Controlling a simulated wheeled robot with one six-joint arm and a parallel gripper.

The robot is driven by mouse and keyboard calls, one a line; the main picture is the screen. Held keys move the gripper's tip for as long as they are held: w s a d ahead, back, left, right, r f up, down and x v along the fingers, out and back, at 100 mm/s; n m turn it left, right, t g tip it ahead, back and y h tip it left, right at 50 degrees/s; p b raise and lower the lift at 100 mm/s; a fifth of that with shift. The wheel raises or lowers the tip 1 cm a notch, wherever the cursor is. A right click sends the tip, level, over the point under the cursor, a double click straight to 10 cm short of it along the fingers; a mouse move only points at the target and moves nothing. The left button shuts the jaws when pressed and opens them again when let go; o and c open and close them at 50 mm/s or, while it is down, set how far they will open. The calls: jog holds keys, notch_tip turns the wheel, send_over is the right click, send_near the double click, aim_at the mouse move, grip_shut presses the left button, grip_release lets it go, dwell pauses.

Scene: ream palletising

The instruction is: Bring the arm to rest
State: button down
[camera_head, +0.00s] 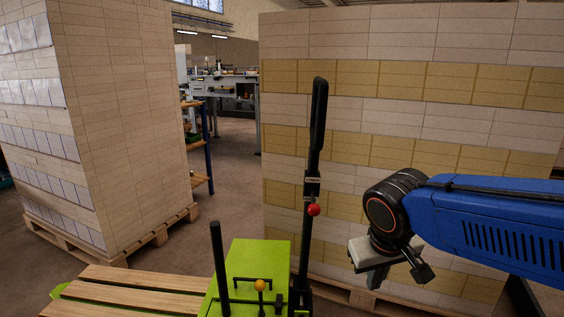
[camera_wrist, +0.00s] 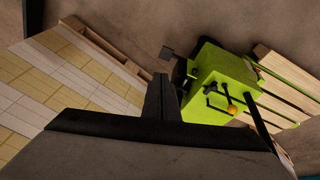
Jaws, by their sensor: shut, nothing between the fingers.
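My gripper (camera_head: 376,280) hangs at the end of my blue arm on the right of the head view, in front of the large right stack. In the wrist view my gripper (camera_wrist: 161,92) shows as two dark fingers pressed together with nothing between them. The arm reaches in from the right edge, bent down at the wrist. The gripper appears apart from the stack and the green machine, though its exact gap to the stack cannot be told.
A tall banded ream stack (camera_head: 400,110) stands behind the gripper. Another stack (camera_head: 120,120) stands on a pallet (camera_head: 150,240) at left. A green machine (camera_head: 245,270) with black levers and a slatted wooden pallet (camera_head: 130,290) is in front. Bare floor (camera_head: 235,165) lies between the stacks.

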jog(key=s+d+f+m+t+y, duration=0.1)
jog(key=s+d+f+m, duration=0.1)
jog(key=s+d, duration=0.6)
jog(key=shift+s+d+f, duration=0.35)
jog(key=shift+s+d, duration=0.05)
jog(key=shift+s, duration=0.75)
